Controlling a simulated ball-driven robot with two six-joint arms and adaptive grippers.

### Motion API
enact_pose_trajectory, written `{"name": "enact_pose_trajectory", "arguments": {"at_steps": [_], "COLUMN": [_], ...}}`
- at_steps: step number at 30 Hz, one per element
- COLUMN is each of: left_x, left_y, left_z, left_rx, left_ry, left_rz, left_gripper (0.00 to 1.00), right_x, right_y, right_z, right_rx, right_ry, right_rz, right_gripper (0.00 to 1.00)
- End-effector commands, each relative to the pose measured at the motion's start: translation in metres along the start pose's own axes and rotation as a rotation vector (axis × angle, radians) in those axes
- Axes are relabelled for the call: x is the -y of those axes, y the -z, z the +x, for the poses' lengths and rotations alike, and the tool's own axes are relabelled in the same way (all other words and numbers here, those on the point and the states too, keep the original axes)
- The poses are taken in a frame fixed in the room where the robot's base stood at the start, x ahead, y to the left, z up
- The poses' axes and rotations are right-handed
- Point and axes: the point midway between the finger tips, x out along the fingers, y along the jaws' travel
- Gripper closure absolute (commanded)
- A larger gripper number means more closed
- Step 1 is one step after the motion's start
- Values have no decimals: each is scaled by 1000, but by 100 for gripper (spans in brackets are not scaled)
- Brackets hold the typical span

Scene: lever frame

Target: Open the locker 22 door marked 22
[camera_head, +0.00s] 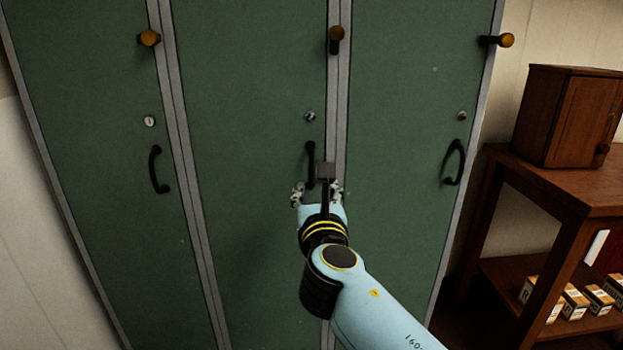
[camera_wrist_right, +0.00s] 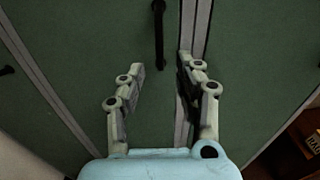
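Three tall green locker doors stand side by side: a left door (camera_head: 85,130), a middle door (camera_head: 245,120) and a right door (camera_head: 400,110). No number 22 is readable on any of them. The middle door has a black bar handle (camera_head: 310,160) near its right edge, and this handle also shows in the right wrist view (camera_wrist_right: 159,35). My right gripper (camera_head: 317,190) is open and empty, just below that handle. In the right wrist view its fingers (camera_wrist_right: 162,75) are spread, with the handle beyond the tips, apart from them. My left gripper is out of view.
The left door's handle (camera_head: 157,170) and the right door's handle (camera_head: 454,162) are black. Yellow-ended knobs sit high on the doors, above round locks. At right, a wooden table (camera_head: 570,185) carries a brown cabinet (camera_head: 566,115); small boxes (camera_head: 575,303) lie on its lower shelf.

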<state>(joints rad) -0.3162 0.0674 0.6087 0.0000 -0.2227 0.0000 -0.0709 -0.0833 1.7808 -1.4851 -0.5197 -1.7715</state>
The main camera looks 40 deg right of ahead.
Motion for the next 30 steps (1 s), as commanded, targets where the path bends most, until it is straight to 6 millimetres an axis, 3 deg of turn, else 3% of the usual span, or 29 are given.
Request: {"name": "enact_pose_trajectory", "arguments": {"at_steps": [3, 9, 14, 22, 30], "left_x": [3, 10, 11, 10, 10], "left_y": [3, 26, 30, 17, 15], "left_z": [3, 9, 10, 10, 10], "left_rx": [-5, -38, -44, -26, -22], "left_ry": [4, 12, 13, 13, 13], "left_rz": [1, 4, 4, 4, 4], "left_gripper": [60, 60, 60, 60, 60], "right_x": [0, 0, 0, 0, 0], "right_y": [1, 2, 2, 1, 1], "right_z": [26, 57, 67, 68, 68], "right_rx": [2, -1, -2, -3, -3], "right_ry": [0, 0, 1, 0, 0], "right_rz": [-1, -1, 0, 1, 1], "right_gripper": [66, 66, 66, 66, 100]}}
